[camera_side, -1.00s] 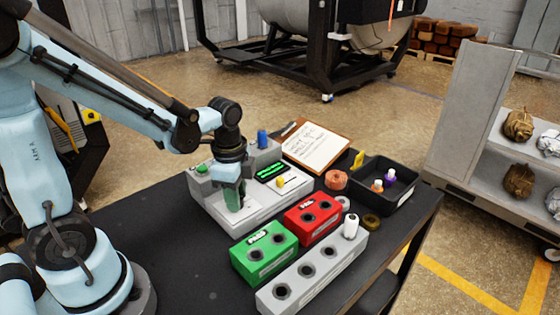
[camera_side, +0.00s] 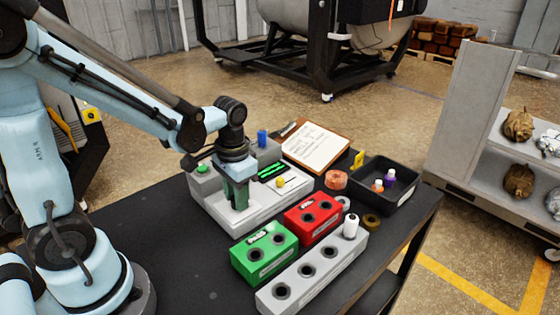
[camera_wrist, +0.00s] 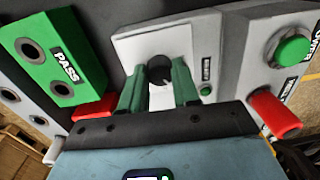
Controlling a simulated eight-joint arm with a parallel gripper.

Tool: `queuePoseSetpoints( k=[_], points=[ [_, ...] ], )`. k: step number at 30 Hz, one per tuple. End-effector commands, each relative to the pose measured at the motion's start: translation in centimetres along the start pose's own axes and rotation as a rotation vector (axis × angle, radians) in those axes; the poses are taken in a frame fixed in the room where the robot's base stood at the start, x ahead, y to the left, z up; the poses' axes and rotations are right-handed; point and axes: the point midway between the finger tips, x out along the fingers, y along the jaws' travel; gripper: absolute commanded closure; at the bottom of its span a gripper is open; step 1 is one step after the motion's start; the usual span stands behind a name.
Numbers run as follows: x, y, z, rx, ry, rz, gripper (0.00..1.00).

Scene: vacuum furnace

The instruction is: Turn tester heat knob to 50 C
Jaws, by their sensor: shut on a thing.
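The tester (camera_side: 210,208) is a light grey box on the dark table, with a small green-lit display (camera_side: 271,172) and a green button (camera_side: 202,169). My gripper (camera_side: 238,205) points down over the tester's front plate. In the wrist view its green fingers (camera_wrist: 158,88) stand on either side of a dark round knob (camera_wrist: 160,70) on the white plate (camera_wrist: 125,42) and are shut on it. The fingers hide the knob in the side view. The knob's pointer and scale, and the display's reading, are too small to tell.
A green PASS block (camera_side: 264,254), a red block (camera_side: 313,218) and a grey block with holes (camera_side: 310,274) stand in front of the tester. A clipboard (camera_side: 316,146) and a black tray (camera_side: 388,202) lie behind and right. Bare table is at front left.

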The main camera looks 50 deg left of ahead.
Motion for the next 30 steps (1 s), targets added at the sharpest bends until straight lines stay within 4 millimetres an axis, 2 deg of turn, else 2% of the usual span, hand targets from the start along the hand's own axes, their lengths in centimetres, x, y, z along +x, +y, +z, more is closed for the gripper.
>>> queuePoseSetpoints(
  k=[21, 30],
  points=[
    [-0.03, -0.03, -0.11, -0.672, -0.031, 0.000, 1.00],
    [-0.03, -0.04, -0.11, -0.885, -0.040, 0.000, 1.00]
  ],
)
